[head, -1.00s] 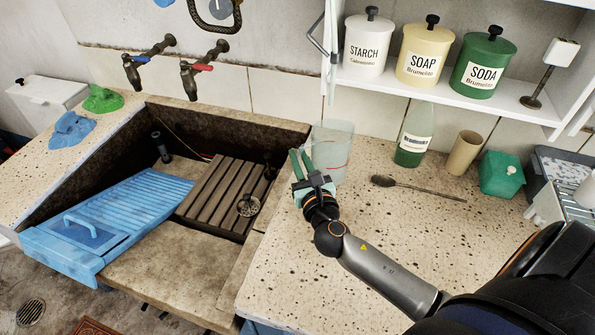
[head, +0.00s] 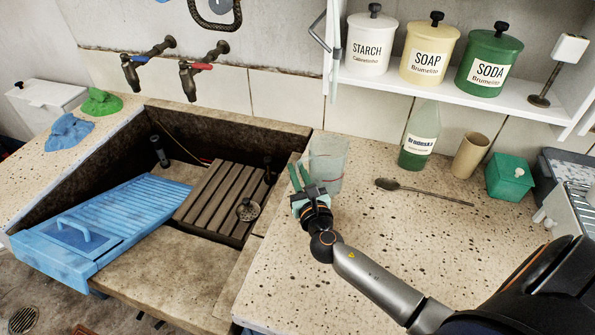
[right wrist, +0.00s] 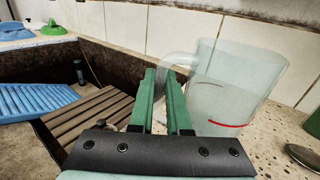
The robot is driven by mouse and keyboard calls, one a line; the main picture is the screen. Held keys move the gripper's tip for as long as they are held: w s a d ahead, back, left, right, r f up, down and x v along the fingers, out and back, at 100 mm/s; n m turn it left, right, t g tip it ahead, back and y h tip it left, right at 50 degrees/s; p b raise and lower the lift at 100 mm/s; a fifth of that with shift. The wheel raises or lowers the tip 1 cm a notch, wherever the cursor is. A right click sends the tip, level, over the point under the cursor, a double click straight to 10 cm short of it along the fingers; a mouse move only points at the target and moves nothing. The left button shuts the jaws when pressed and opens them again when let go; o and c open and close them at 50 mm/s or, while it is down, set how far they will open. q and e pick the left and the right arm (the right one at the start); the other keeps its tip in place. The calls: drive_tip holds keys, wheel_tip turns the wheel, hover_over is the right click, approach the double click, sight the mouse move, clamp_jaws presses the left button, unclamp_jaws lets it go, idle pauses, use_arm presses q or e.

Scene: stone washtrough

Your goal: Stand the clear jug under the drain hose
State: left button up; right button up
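The clear jug (head: 329,162) stands upright on the speckled stone counter, just right of the trough. It also shows in the right wrist view (right wrist: 228,90), with its handle on the left and a red line low on its side. My right gripper (head: 299,176) is at the handle side of the jug. Its two green fingers (right wrist: 162,85) are apart with a narrow gap, and the handle shows at or just beyond their tips. I cannot tell whether they touch it. A black ribbed hose (head: 215,22) loops on the wall above the taps. My left gripper is not in view.
The stone trough (head: 225,117) holds a slatted wooden rack (head: 215,195) and a blue washboard (head: 130,215). A green bottle (head: 418,140), beige cup (head: 470,155), spoon (head: 425,191) and green box (head: 510,175) stand or lie right of the jug. The front counter is clear.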

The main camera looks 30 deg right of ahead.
drive_tip(key=o, duration=0.5)
drive_tip(key=shift+c, duration=0.2)
drive_tip(key=shift+r, duration=0.2)
drive_tip(key=shift+s+a+f, duration=0.1)
drive_tip(key=shift+s+f, duration=0.05)
drive_tip(key=shift+s, duration=0.2)
drive_tip(key=v, duration=1.1)
drive_tip(key=shift+s+b, duration=0.2)
drive_tip(key=shift+b, duration=0.1)
